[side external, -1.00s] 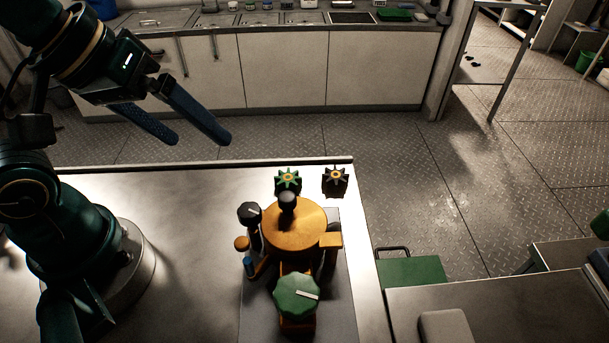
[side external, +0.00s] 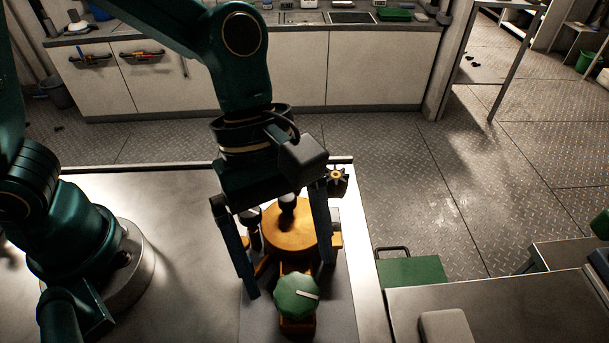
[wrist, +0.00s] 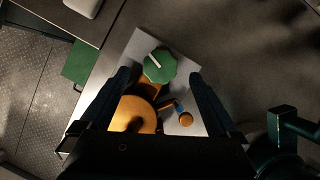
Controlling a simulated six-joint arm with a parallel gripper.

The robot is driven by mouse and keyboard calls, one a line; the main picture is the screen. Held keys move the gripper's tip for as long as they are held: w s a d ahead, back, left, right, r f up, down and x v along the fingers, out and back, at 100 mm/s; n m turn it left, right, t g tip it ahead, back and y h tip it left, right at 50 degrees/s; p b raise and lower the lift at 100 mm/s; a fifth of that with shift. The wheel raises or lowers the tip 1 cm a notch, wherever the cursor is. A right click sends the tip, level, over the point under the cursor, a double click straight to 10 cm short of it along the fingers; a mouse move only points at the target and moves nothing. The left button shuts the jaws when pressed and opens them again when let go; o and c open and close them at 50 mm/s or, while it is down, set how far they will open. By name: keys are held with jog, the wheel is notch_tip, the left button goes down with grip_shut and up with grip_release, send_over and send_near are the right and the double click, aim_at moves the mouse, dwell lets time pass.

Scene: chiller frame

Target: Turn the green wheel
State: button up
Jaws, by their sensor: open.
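The green wheel (side external: 297,294) is an eight-sided knob with a white bar on its face. It sits at the front of an orange machine (side external: 290,232) on the table. In the wrist view the wheel (wrist: 159,66) shows beyond my fingertips, between their lines. My gripper (side external: 292,280) is open and points down over the machine, with one finger on each side of the orange body. In the wrist view my gripper (wrist: 164,75) is empty. The fingertips look apart from the wheel; their exact height is hard to tell.
A small dark star-shaped wheel with a yellow centre (side external: 337,177) stands behind the machine. A dark knob (side external: 250,215) stands at its left, partly hidden by my finger. The bare metal table (side external: 180,200) is clear at left. A green box (side external: 411,272) is at right.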

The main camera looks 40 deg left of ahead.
aim_at(296, 291)
jog(key=shift+x, duration=1.9)
jog(key=shift+a, duration=0.1)
jog(key=c, duration=1.4)
jog(key=shift+o, duration=0.2)
jog(key=shift+m, duration=0.3)
